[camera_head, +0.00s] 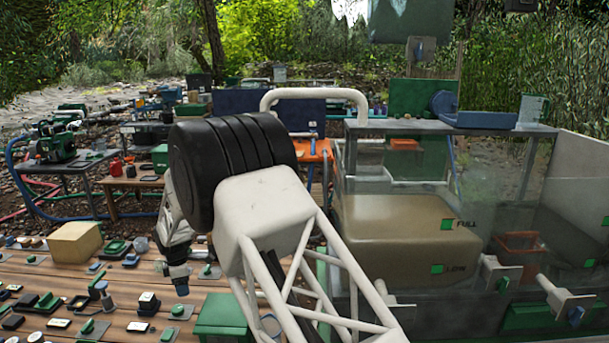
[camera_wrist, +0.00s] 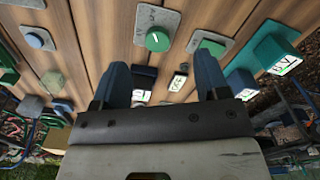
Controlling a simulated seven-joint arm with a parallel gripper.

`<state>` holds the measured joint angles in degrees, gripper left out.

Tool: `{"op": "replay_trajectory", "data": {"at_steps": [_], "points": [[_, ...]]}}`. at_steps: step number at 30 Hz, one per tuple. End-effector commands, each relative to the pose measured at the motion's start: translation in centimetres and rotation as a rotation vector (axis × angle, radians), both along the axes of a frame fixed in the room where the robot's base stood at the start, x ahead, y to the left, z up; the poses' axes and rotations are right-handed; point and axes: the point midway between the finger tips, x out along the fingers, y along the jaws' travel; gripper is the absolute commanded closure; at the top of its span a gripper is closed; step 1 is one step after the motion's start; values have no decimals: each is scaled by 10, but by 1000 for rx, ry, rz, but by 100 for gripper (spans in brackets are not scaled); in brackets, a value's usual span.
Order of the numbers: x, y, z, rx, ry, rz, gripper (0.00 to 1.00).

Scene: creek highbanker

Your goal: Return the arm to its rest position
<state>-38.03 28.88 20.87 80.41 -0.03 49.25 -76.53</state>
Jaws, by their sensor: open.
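My gripper (camera_head: 180,283) hangs from my bent arm at the left of the arm's black joint in the head view, pointing down above the wooden bench (camera_head: 120,305). In the wrist view my gripper (camera_wrist: 160,82) has its two dark blue fingers well apart, with nothing held between them. Beyond the fingers are the planks of the bench (camera_wrist: 105,20) and a round green knob (camera_wrist: 157,40) on a grey plate. My arm hides part of the bench and the tank's left side.
Many small switches and knobs crowd the bench, with a tan block (camera_head: 76,242) at its back left. A clear-walled tank (camera_head: 395,215) stands close on the right. An orange table (camera_head: 312,152) and equipment tables stand behind. Open air lies above the bench.

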Motion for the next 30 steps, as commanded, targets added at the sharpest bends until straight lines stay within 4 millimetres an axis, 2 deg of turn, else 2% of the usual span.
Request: {"op": "replay_trajectory", "data": {"at_steps": [1,14,23,30], "points": [[2,-13,13,4,-5,-27,32],[-9,-129,113,27,-29,-320,32],[-34,-211,172,43,-44,-527,32],[-63,-275,213,58,-57,-694,32]]}}
